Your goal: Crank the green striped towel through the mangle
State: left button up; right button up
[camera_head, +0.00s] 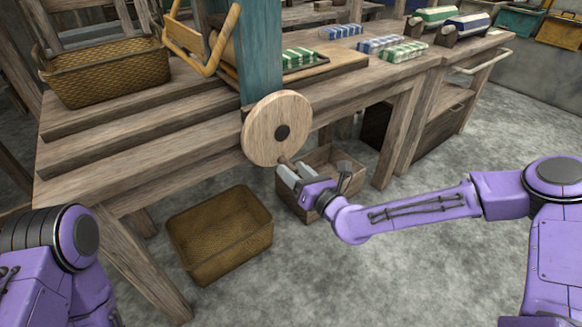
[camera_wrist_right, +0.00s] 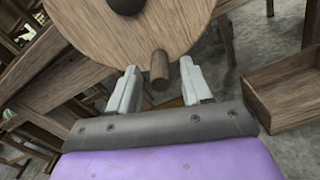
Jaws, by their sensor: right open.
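The mangle's round wooden crank disc (camera_head: 276,128) has a dark hub and hangs on the front of a teal post (camera_head: 258,50) at the table edge. A short wooden peg handle (camera_wrist_right: 160,72) sticks out near the disc's lower rim. My right gripper (camera_head: 287,172) is open at the disc's lower edge. In the right wrist view its fingers (camera_wrist_right: 160,85) stand apart on either side of the peg, with gaps visible. A green striped towel (camera_head: 300,57) lies on a board just right of the post. The mangle's rollers are not clearly seen. My left gripper is outside the view.
More folded towels, blue striped (camera_head: 378,44) and green striped (camera_head: 404,51), lie on the table to the right, with rolled ones behind. A wicker basket (camera_head: 220,235) and a wooden crate (camera_head: 318,160) stand on the floor below. Another basket (camera_head: 105,75) sits on the table.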

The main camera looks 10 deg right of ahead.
jog(key=v, duration=0.8)
jog(key=shift+s+p, duration=0.25)
jog(key=shift+p, duration=0.1)
jog(key=shift+d, duration=0.1)
